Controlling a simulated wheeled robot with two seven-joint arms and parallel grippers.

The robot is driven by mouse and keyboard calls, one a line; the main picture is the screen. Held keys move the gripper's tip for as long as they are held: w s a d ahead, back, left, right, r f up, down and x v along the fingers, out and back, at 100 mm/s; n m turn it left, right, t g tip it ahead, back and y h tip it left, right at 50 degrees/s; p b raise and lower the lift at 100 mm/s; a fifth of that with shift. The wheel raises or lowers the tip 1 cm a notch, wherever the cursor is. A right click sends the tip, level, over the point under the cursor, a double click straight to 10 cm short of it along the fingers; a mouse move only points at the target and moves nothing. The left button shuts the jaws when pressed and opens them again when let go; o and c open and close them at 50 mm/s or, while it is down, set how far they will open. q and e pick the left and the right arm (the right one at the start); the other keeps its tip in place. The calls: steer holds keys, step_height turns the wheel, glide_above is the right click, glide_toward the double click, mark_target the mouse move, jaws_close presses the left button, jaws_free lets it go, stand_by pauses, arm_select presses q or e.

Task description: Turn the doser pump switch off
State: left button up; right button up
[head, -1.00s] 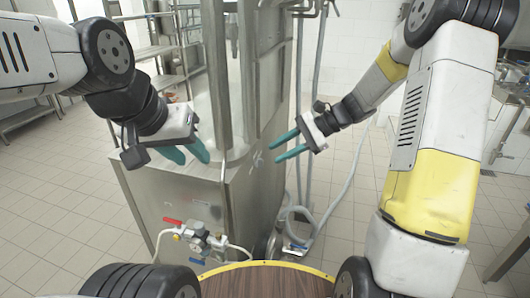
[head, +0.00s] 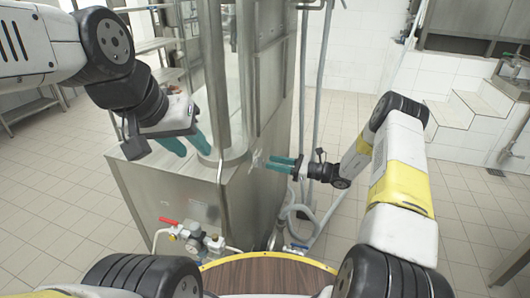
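The steel cup filler machine (head: 160,185) stands in front of me. A small pale fitting (head: 257,160) is on its right side face. It may be the doser pump switch, but it is too small to tell its position. My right gripper (head: 268,162) points left at this fitting, with its teal fingertips very close to it. Its two fingers are apart with nothing visible between them; contact with the fitting cannot be told. My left gripper (head: 195,153) is above the machine's top at the left, with its teal fingers apart and empty.
A valve assembly with a red handle (head: 170,221) and a blue handle is on the machine's lower front. A round wooden top with a yellow rim (head: 268,272) is below. Tiled floor is open at right.

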mark_target(261, 163)
steer(key=shift+x, duration=2)
jaws_close()
